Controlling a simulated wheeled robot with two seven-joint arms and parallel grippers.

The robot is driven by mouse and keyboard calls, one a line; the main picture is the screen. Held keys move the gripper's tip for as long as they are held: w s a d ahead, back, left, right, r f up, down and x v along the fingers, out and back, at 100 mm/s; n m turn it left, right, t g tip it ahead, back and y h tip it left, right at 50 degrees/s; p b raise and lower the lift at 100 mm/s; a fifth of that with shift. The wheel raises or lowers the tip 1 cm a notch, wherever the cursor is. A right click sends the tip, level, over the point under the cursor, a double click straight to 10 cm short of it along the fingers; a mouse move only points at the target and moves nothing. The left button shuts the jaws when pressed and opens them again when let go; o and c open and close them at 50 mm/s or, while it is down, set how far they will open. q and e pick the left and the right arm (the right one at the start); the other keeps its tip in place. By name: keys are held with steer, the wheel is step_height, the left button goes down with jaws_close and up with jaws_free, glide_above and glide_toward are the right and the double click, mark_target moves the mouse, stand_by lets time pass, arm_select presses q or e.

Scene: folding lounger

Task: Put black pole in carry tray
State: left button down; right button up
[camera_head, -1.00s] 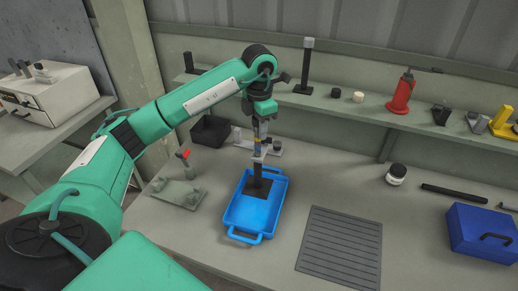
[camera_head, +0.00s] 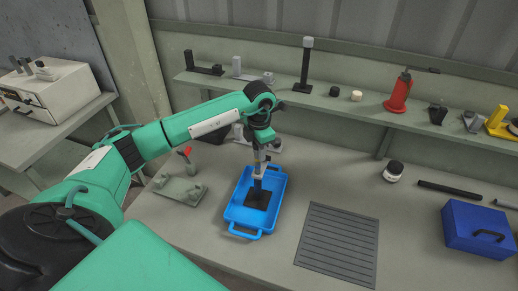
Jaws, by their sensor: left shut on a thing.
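The blue carry tray (camera_head: 239,219) lies on the workbench, with a handle at each end. My left gripper (camera_head: 259,175) points down over the tray and is shut on the black pole (camera_head: 258,188). The pole is upright, and its square black base (camera_head: 257,200) is inside the tray outline, at or very near the tray floor. I cannot tell for sure whether the base touches the floor. The gripper hides the upper part of the pole. My right gripper is out of view.
A shelf (camera_head: 365,109) behind holds a tall black post with a grey top (camera_head: 305,65), a red bottle (camera_head: 398,93) and other parts. A ribbed dark mat (camera_head: 338,245) and a blue toolbox (camera_head: 482,230) lie to the right. A grey-green fixture (camera_head: 180,190) stands left of the tray.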

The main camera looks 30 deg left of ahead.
arm_select(q)
steer(key=c, duration=1.1)
jaws_free()
step_height(320, 180, up, 11)
steer(key=b, duration=0.4)
steer(key=shift+r, duration=0.6)
